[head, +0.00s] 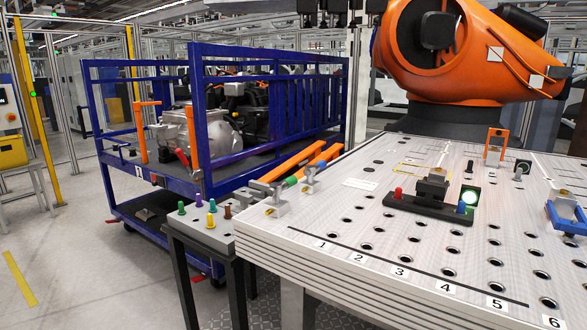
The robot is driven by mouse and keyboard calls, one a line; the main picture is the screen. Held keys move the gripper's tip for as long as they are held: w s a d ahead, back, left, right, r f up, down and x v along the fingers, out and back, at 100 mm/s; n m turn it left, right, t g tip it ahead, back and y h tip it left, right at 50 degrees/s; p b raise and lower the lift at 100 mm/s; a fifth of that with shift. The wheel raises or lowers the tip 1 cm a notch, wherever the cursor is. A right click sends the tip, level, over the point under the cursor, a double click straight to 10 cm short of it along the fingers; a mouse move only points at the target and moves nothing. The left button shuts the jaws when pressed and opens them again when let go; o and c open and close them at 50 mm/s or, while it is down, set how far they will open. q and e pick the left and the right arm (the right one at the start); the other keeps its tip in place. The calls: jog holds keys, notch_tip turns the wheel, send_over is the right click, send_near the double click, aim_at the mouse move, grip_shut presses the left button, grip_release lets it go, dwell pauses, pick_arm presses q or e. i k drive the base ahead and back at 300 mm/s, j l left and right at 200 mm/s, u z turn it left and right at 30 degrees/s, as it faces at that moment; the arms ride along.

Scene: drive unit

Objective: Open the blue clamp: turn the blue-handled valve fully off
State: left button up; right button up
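No valve with a plainly blue handle can be singled out. Two metal fixtures sit at the left edge of the perforated table, each with a long orange bar. The nearer fixture (275,205) has a green collar (290,181). A blue bracket-like part (567,219) is at the right edge, partly cut off. Neither gripper is visible.
The perforated metal table (330,215) has numbered labels along its front. A small side stand (200,236) holds several coloured pegs. A blue cart (150,180) carrying machinery stands behind it. A large orange robot arm (465,50) is at the back right. Floor is clear at lower left.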

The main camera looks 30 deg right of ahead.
aim_at(310, 171)
jog(key=z, duration=1.3)
